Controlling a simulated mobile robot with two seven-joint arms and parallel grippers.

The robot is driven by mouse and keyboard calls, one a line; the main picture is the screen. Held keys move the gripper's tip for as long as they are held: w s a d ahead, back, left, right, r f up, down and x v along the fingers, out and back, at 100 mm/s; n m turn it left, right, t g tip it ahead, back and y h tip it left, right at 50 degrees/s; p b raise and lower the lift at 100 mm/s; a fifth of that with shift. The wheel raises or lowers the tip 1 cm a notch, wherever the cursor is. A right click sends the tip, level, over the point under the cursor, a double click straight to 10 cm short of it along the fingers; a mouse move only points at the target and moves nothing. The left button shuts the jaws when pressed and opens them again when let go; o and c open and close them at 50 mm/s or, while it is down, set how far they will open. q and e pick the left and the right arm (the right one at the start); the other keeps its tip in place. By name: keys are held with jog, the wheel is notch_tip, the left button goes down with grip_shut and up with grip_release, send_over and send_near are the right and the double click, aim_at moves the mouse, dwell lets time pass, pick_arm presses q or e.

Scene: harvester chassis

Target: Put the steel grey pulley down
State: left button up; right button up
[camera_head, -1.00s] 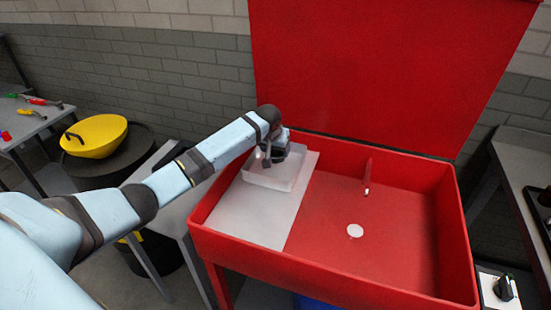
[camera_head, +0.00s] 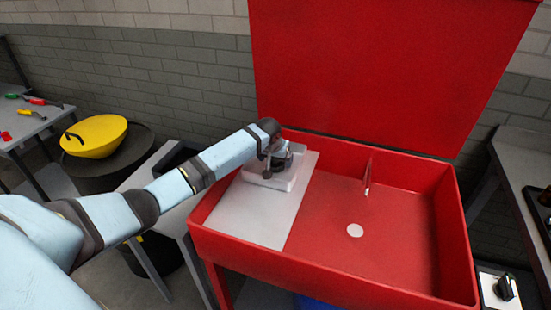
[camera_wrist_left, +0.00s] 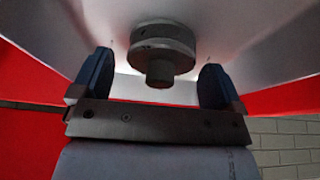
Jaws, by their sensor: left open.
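The steel grey pulley (camera_wrist_left: 162,40) is a round grey disc with a narrower hub, in the left wrist view. It sits between and just beyond the fingers of my open left gripper (camera_wrist_left: 155,75), with a gap on both sides. In the head view my left gripper (camera_head: 275,160) is over a white, shallow tray (camera_head: 262,180) in the left part of the red sink-like washer. A dark part beside the fingers there is too small to tell from the gripper. The tray's far side is partly hidden by my wrist. My right gripper is not in view.
The red washer (camera_head: 400,270) has a raised lid (camera_head: 390,70) behind, a grey board (camera_head: 248,222) under the tray, and an upright spout (camera_head: 367,180). Its right basin is empty. A yellow bowl (camera_head: 95,138) rests on a dark drum at left. A bench (camera_head: 525,165) stands at right.

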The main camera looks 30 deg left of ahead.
pick_arm(q)
jog(key=shift+r, duration=0.1)
jog(key=v, duration=1.2)
jog(key=shift+p, duration=0.45)
jog(key=shift+a, duration=0.1)
